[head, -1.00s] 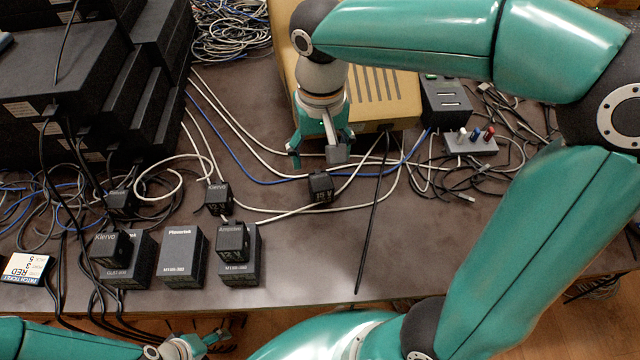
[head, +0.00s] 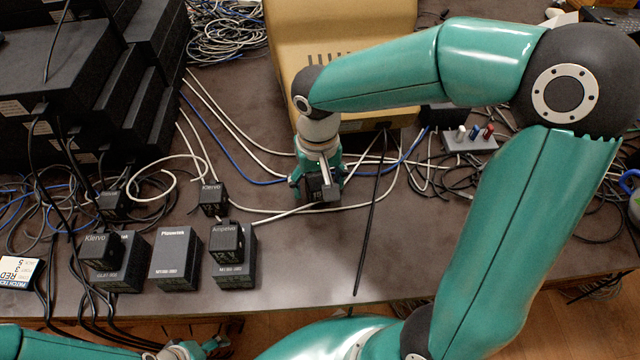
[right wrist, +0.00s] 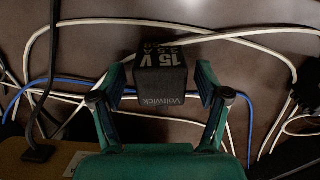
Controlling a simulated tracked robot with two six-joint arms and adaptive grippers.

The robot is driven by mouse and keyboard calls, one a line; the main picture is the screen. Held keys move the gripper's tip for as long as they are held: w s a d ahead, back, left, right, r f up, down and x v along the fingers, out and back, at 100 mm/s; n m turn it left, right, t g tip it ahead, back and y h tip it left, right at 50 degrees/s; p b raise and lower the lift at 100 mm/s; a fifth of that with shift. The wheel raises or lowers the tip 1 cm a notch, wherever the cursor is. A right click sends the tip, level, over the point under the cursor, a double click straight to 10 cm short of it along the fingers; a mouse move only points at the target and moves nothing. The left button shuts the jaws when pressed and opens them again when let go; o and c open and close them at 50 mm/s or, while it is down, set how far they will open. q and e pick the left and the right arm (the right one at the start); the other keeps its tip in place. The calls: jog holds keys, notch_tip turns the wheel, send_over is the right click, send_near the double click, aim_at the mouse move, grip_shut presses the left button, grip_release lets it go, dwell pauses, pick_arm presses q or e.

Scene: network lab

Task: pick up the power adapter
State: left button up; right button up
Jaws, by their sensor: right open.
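Other black adapters are in the head view: one marked Klervo (head: 212,198), another Klervo (head: 100,248) on a box, and one marked Ampelvo (head: 226,243) on a box. My left gripper (head: 190,350) is at the bottom edge, its fingers unclear.
White and blue cables run around and behind the right gripper. A beige case (head: 345,60) stands behind it. Stacked black devices (head: 60,75) fill the left. A grey block with coloured knobs (head: 470,138) is at right. Table front at centre right is clear.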

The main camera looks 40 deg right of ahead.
jog(key=c, duration=1.4)
jog(key=shift+o, duration=0.2)
jog(key=shift+r, duration=0.1)
